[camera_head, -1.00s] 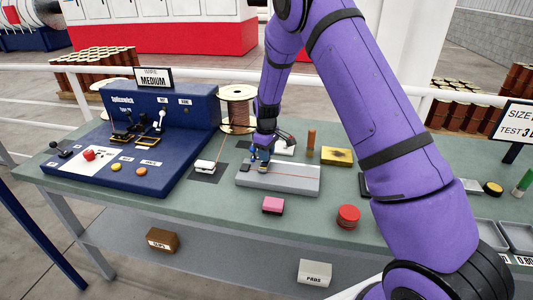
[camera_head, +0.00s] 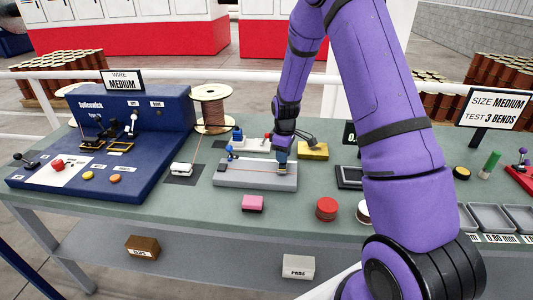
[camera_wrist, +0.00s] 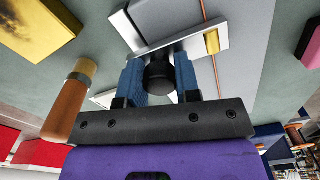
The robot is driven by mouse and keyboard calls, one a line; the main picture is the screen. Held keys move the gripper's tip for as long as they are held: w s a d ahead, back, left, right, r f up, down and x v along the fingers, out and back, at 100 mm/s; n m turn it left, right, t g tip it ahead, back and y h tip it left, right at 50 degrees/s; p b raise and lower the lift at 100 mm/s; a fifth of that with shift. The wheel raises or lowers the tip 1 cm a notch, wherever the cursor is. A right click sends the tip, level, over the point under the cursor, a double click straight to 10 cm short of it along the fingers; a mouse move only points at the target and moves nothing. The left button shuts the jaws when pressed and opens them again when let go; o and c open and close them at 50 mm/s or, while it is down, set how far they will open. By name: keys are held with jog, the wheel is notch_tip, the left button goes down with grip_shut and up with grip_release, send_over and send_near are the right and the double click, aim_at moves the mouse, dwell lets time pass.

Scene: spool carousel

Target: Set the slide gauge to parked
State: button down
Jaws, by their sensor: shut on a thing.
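The slide gauge is a long grey block (camera_head: 250,181) on the bench, with a copper wire lying along its top. A blue-topped post (camera_head: 229,153) stands at its left end. My gripper (camera_head: 282,165) is low over the right end of the block. In the wrist view my gripper (camera_wrist: 160,78) has its blue fingers shut on a round black knob (camera_wrist: 159,77). The knob sits by a metal slider plate (camera_wrist: 184,46) that lies across the block, with a yellow piece (camera_wrist: 212,42) beside the wire. The fingers hide part of the slider in the head view.
A yellow box (camera_head: 313,151) and a small white device (camera_head: 250,143) stand behind the block. A pink block (camera_head: 252,203) and a red round tin (camera_head: 326,208) are in front. A wooden handle (camera_wrist: 70,103) is close to my gripper.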

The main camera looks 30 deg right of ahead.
jog(key=shift+s+d, duration=0.35)
jog(key=shift+d, duration=0.2)
jog(key=shift+s+d, duration=0.35)
jog(key=shift+d, duration=0.2)
jog(key=c, duration=0.8)
grip_release()
jog(key=shift+s+d, duration=0.1)
jog(key=shift+d, duration=0.05)
jog(key=shift+r, duration=0.1)
jog(key=shift+r, duration=0.35)
notch_tip(320, 180, up, 10)
jog(key=shift+f, duration=0.1)
